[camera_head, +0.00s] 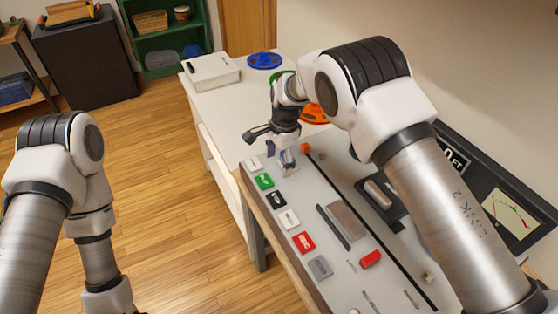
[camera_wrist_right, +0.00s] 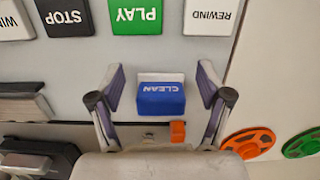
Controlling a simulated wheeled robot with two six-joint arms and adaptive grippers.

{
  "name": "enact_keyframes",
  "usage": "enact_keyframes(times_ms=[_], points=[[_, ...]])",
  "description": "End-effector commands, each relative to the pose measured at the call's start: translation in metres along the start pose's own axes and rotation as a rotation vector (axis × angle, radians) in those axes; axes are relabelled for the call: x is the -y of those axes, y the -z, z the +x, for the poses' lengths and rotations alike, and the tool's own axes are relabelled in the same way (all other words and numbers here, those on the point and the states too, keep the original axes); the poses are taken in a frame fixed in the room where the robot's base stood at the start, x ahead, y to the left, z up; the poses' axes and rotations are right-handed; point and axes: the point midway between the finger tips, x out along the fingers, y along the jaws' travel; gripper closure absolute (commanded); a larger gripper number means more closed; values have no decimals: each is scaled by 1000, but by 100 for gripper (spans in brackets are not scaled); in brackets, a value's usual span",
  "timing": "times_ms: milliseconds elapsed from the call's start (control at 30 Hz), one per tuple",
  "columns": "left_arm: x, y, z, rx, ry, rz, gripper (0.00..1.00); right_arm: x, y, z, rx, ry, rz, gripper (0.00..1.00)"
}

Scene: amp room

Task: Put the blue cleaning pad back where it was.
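The blue cleaning pad (camera_wrist_right: 161,98), marked "CLEAN", sits in the right wrist view on the pale panel, with a white block or backing edge (camera_wrist_right: 160,76) showing behind it. My right gripper (camera_wrist_right: 160,80) is open, with one finger on each side of the pad and a gap to both. In the head view my right gripper (camera_head: 277,151) reaches down over the far end of the panel, and the pad is mostly hidden by the fingers. My left arm is at the left over the floor; its gripper is out of view.
A row of keys runs along the panel's left edge, including green PLAY (camera_head: 264,181), black STOP (camera_head: 276,198) and a red key (camera_head: 303,242). An orange block (camera_wrist_right: 178,132) is close to the pad. Blue and orange reels (camera_head: 264,60) (camera_head: 315,114) and a white box (camera_head: 210,70) lie beyond.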

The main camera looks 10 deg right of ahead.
Motion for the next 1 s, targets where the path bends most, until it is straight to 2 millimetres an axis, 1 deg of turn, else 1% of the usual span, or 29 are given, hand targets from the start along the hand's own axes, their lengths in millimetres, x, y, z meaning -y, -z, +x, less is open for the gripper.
enact_keyframes(times_ms=[133, 233, 367, 400, 500, 600, 733, 1000], points=[[0, 0, 1, 0, 0, 1, 54, 1, 0, -6, -1, 2, 0, 22], [0, 0, 4, 0, 0, 1, 54, 1, 0, -20, -1, 3, 0, 22], [0, 0, 9, 0, 0, 0, 54, 1, 1, -52, -2, 4, 0, 22], [0, 0, 10, 0, 0, 0, 54, 1, 1, -64, -2, 6, 0, 22], [0, 0, 12, 0, 0, 0, 54, 1, 1, -88, -1, 4, 0, 22], [0, 0, 13, 0, 0, 0, 54, 1, 1, -107, 0, 3, 1, 22], [0, 0, 13, 0, 0, 0, 54, 0, 0, -119, 0, 2, 0, 22], [0, 0, 13, 0, 0, 0, 54, 0, 0, -120, 0, 0, 0, 22]])
